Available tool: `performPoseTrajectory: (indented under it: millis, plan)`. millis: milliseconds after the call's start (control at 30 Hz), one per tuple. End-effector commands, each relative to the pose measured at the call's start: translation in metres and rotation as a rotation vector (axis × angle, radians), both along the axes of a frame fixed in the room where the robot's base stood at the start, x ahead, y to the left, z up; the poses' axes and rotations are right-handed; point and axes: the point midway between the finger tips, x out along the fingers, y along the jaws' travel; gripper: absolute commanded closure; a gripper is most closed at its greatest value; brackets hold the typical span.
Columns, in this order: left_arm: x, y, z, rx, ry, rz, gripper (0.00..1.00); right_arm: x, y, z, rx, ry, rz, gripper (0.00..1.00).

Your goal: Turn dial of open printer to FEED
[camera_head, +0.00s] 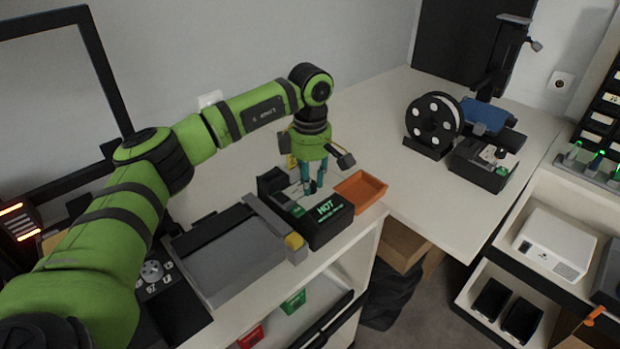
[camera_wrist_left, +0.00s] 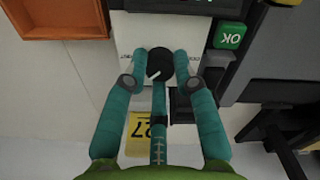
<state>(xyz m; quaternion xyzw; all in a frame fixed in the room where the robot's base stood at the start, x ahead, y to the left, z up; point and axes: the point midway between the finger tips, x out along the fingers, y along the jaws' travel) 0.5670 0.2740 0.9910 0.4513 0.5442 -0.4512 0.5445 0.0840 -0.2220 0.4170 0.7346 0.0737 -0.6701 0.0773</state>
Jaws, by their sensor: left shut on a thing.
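A black machine (camera_head: 335,232) with a lit green HOT display stands on the white counter. In the left wrist view, its black round dial (camera_wrist_left: 159,66) with a white pointer line sits on a white panel (camera_wrist_left: 130,32). The pointer slants toward the lower left of that picture. Printed words flank the dial, partly hidden and too small to read surely. My left gripper (camera_wrist_left: 155,70) has teal fingers closed around the dial, one on each side and a third below; it also shows over the machine in the head view (camera_head: 310,188). My right gripper is not in view.
A green OK button (camera_wrist_left: 229,36) is beside the dial panel. An orange tray (camera_head: 361,189) lies right of the machine and a grey flat-topped device (camera_head: 235,262) left. A yellow 27 tag (camera_wrist_left: 138,132) is near the fingers. A filament spool (camera_head: 434,122) and another machine (camera_head: 485,168) stand farther right.

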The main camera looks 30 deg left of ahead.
Motion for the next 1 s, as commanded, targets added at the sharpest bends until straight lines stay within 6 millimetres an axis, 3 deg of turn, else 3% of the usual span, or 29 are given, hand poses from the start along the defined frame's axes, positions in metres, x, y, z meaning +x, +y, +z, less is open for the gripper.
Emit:
performPoseTrajectory:
  millis: [167,200,233,667,1000]
  plan:
    - [0.000,-0.001,0.000,-0.002,0.001,-0.001,1.00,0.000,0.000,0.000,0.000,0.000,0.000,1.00]
    - [0.000,-0.001,0.000,-0.002,0.001,0.000,0.60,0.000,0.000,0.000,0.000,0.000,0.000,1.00]
    - [0.000,-0.001,0.000,-0.002,0.001,0.000,0.48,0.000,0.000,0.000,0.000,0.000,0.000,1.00]
    - [0.000,0.000,0.006,-0.001,-0.001,0.001,0.48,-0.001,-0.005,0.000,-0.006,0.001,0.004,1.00]
    - [0.001,-0.001,0.072,-0.001,-0.004,0.001,0.48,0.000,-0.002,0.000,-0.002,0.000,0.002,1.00]
